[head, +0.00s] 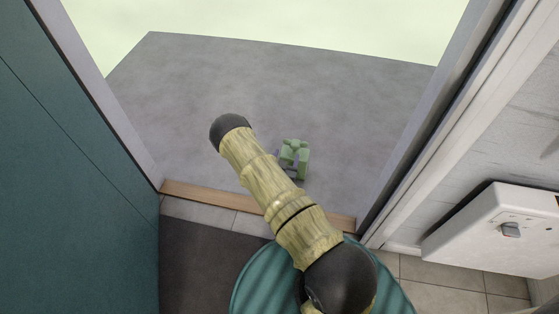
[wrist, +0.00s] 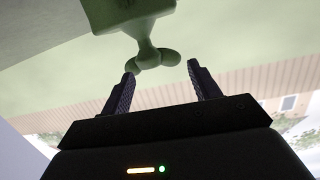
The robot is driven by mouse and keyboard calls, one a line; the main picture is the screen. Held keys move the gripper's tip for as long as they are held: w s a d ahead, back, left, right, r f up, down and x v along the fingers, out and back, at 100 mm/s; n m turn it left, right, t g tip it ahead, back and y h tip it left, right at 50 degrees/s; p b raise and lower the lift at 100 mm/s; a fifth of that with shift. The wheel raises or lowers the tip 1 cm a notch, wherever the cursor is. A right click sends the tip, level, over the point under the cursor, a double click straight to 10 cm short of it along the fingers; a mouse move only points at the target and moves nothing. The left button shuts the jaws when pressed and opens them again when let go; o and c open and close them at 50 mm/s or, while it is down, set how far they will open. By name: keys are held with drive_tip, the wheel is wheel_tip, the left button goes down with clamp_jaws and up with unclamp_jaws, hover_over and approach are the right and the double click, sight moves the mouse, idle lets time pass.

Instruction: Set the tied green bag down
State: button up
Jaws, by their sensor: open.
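The tied green bag (head: 293,153) shows in the head view beyond the door sill, against the grey paving, beside my arm. In the wrist view the bag (wrist: 128,12) is at the top, with its knot and tied ends (wrist: 151,55) pointing towards my gripper (wrist: 161,68). My gripper's two dark fingers are apart, one on each side of the knot's ends, with a gap visible on the right. In the head view my arm mostly hides the gripper. I cannot tell whether the bag touches the paving.
A wooden sill (head: 210,196) crosses the doorway under my arm. A teal door or panel (head: 75,190) stands on the left, and a white door frame (head: 445,115) on the right. A white wall unit (head: 490,235) is at the right. The grey paving (head: 330,85) outside looks clear.

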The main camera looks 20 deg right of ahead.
drive_tip(key=a+r+n+g+y, duration=0.1)
drive_tip(key=a+r+g+y, duration=0.25)
drive_tip(key=r, duration=0.55)
drive_tip(key=a+r+n+g+y, duration=0.1)
drive_tip(key=a+r+g+y, duration=0.15)
drive_tip(key=a+r, duration=0.4)
drive_tip(key=s+r+n+g+y, duration=0.1)
drive_tip(key=s+r+n+g, duration=0.1)
drive_tip(key=s+r, duration=0.6)
drive_tip(key=s+a+r+n+g+y, duration=0.1)
drive_tip(key=s+r+n+g+y, duration=0.1)
drive_tip(key=s+r, duration=0.6)
drive_tip(key=s+n, duration=0.1)
drive_tip(key=s, duration=0.4)
drive_tip(key=shift+a+n, duration=0.2)
drive_tip(key=shift+n, duration=0.2)
drive_tip(key=shift+w, duration=0.1)
wheel_tip(320, 180, up, 15)
drive_tip(key=p, duration=1.5)
drive_tip(key=shift+f, duration=0.1)
drive_tip(key=shift+c, duration=0.2)
